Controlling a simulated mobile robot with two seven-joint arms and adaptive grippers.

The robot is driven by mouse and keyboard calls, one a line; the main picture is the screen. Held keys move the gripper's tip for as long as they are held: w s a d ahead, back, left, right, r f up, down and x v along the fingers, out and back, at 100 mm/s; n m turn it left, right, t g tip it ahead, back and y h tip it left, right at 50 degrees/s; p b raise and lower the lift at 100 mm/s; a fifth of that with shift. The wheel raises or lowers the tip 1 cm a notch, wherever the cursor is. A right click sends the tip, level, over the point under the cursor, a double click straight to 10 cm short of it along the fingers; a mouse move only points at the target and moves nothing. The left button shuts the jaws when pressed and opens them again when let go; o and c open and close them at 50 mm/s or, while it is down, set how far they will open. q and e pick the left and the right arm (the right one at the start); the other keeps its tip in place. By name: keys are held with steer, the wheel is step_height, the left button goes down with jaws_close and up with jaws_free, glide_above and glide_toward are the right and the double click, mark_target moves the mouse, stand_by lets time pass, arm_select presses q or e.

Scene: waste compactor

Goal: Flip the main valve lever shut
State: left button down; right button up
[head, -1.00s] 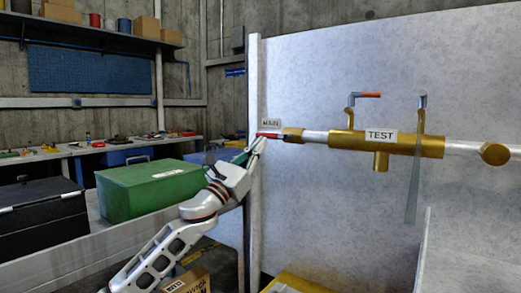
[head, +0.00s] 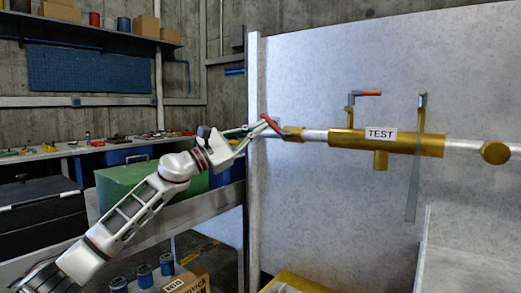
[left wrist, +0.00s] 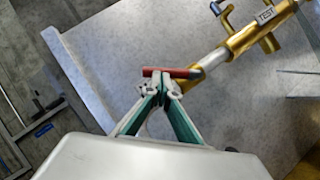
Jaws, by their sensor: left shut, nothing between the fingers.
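The red main valve lever (head: 272,124) is at the left end of the brass pipe assembly (head: 385,141), by the panel's left edge. It is tilted, its free end up and to the left. In the left wrist view the red lever (left wrist: 182,72) lies across just beyond my fingertips. My left gripper (head: 262,129) is shut and empty, its tips at the lever from the left, touching or very close. It also shows in the left wrist view (left wrist: 162,84). The small label by the lever is mostly hidden. My right gripper is not in view.
An orange-handled valve (head: 368,93) and a hanging grey lever (head: 414,170) are on the pipe marked TEST. A green box (head: 120,187) and a black case (head: 38,215) stand at left. The grey panel (head: 330,80) backs the pipe.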

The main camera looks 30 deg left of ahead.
mark_target(262, 117)
arm_select(q)
steer(key=r+m+g, duration=0.1)
steer(key=m, duration=0.1)
steer(key=d+r+m+g, duration=0.1)
steer(key=m, duration=0.1)
steer(key=r+m+g+h, duration=0.1)
steer(key=shift+s+d+m+p, duration=0.15)
steer(key=shift+d+m+p, duration=0.15)
steer(key=shift+m, duration=0.1)
steer(key=shift+d+r+m+g+y+p, duration=0.15)
steer(key=shift+d+r+m+g+p, duration=0.35)
steer(key=shift+m, duration=0.3)
steer(key=shift+d+r+m+g+y+p, duration=0.15)
steer(key=shift+d+r+m+g+p, duration=0.1)
steer(key=shift+d+m+g+p, duration=0.4)
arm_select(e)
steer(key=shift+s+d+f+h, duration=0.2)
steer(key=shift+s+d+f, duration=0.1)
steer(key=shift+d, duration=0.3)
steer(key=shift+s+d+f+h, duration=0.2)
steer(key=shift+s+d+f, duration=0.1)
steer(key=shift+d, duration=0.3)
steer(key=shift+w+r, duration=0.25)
